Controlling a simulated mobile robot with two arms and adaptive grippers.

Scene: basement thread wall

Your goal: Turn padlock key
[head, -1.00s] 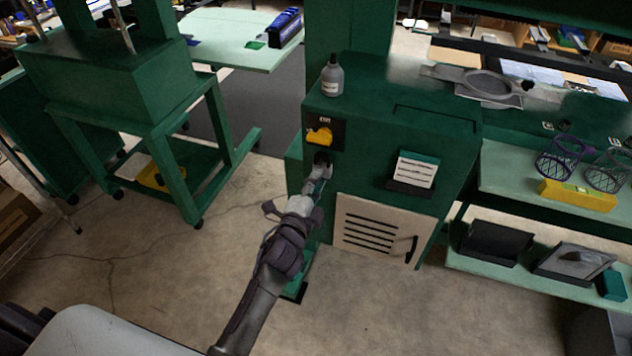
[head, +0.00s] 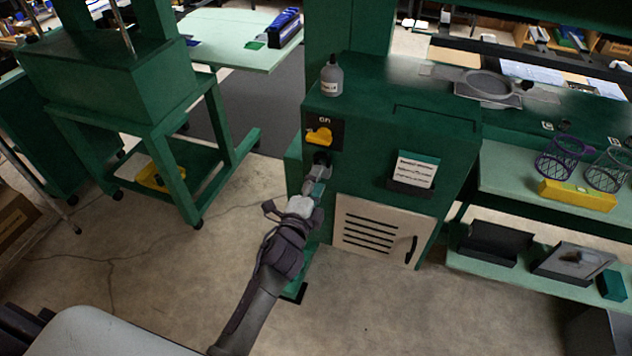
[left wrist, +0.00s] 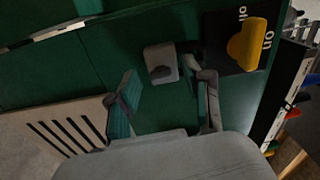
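A small grey padlock-like block (left wrist: 160,62) sits on the green cabinet front in the left wrist view. In the head view, a dark lock spot (head: 322,158) shows below the yellow switch, partly hidden by my gripper. I cannot make out a separate key. My left gripper (head: 316,180) is close in front of the lock. In the left wrist view its two fingers (left wrist: 160,80) stand apart, one on each side of the block, with nothing visibly clamped. The right fingertip looks very near the block; I cannot tell whether it touches. My right gripper is not in view.
A yellow rotary switch (head: 320,136) marked "on" sits just above the lock. A grey bottle (head: 332,78) stands on the cabinet (head: 385,125). A card holder (head: 415,172) and a vented panel (head: 380,230) are to the right. A shelf with a yellow box (head: 577,195) is further right.

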